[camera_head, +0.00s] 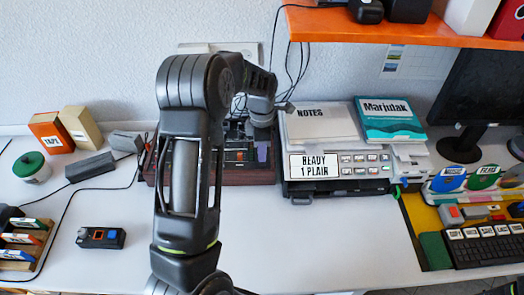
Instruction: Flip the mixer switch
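A dark red-brown box with a panel of small knobs and buttons (262,176), which looks like the mixer, stands at the back of the white table in the middle. My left arm rises in front of it and hides much of its panel. I cannot make out which control is the switch. My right gripper is not in view.
A device labelled READY 1 PLAIN (340,170) stands right of the box, with papers and a teal book (388,118) on top. An orange shelf (400,28) overhangs the back right. A small dark button box (101,237) lies at left. The front middle table is clear.

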